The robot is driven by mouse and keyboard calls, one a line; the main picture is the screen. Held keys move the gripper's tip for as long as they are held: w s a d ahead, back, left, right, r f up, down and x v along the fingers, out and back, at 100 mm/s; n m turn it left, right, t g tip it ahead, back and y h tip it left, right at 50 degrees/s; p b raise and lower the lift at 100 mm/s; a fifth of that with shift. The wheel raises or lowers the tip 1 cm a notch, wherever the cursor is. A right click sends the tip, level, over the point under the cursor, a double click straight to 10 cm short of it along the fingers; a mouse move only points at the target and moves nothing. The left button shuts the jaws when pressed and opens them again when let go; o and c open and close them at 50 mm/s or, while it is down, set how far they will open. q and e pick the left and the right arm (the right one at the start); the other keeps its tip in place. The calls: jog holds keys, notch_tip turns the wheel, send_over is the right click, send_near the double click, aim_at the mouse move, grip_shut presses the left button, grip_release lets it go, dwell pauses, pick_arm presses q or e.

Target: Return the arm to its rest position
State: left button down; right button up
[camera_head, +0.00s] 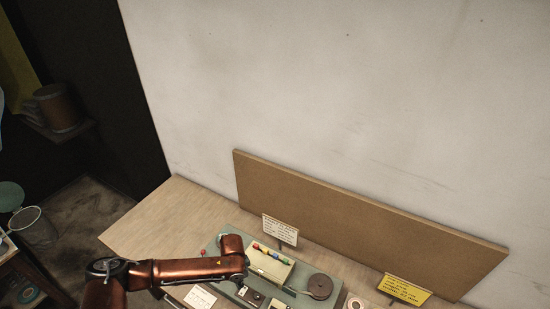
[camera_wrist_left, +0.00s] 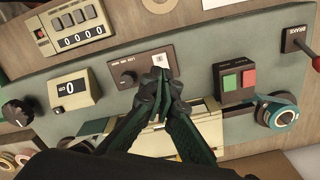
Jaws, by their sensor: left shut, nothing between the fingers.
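My left arm, copper-coloured, comes in from the left in the head view and reaches over the winding machine (camera_head: 245,290) on the table. My left gripper (camera_wrist_left: 160,80) shows clearly in the wrist view, its dark green fingers shut together with nothing between them. The fingertips are in front of a small dark box with a knob (camera_wrist_left: 143,68) on the machine's grey-green panel (camera_wrist_left: 195,60). I cannot tell whether they touch it. The fingers hide part of the panel below. The right arm is not in view.
The panel also carries a counter (camera_wrist_left: 72,88), a box with red and green buttons (camera_wrist_left: 236,80) and a teal ring (camera_wrist_left: 279,113). A brown board (camera_head: 370,220) stands along the back of the wooden table (camera_head: 160,220), with signs before it. The table's left end is clear.

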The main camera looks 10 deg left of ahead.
pick_arm(q)
jog(key=s+d+r+t+h, duration=0.1)
jog(key=s+d+h, duration=0.1)
jog(key=s+d, duration=0.35)
jog(key=s+d+r+t+h, duration=0.1)
jog(key=s+d+h, duration=0.1)
jog(key=d, duration=0.6)
jog(key=s+a+r+n+t+y, duration=0.1)
jog(key=s+a+n+y, duration=0.2)
jog(key=s+a+n, duration=0.7)
jog(key=s+a+r+t+y, duration=0.15)
jog(key=s+a, duration=0.45)
jog(key=a, duration=1)
notch_tip(320, 180, down, 41)
jog(key=s+d+m+g+b, duration=0.1)
jog(key=s+d+g+b, duration=0.1)
jog(key=b, duration=0.9)
jog(key=s+f+b, duration=0.4)
jog(key=s+f, duration=0.5)
jog(key=f, duration=0.4)
jog(key=s+f+g+b, duration=0.1)
jog(key=s+f+b, duration=0.3)
jog(key=s+f, duration=0.6)
notch_tip(320, 180, down, 3)
jog(key=shift+f+m, duration=0.1)
jog(key=shift+m, duration=0.2)
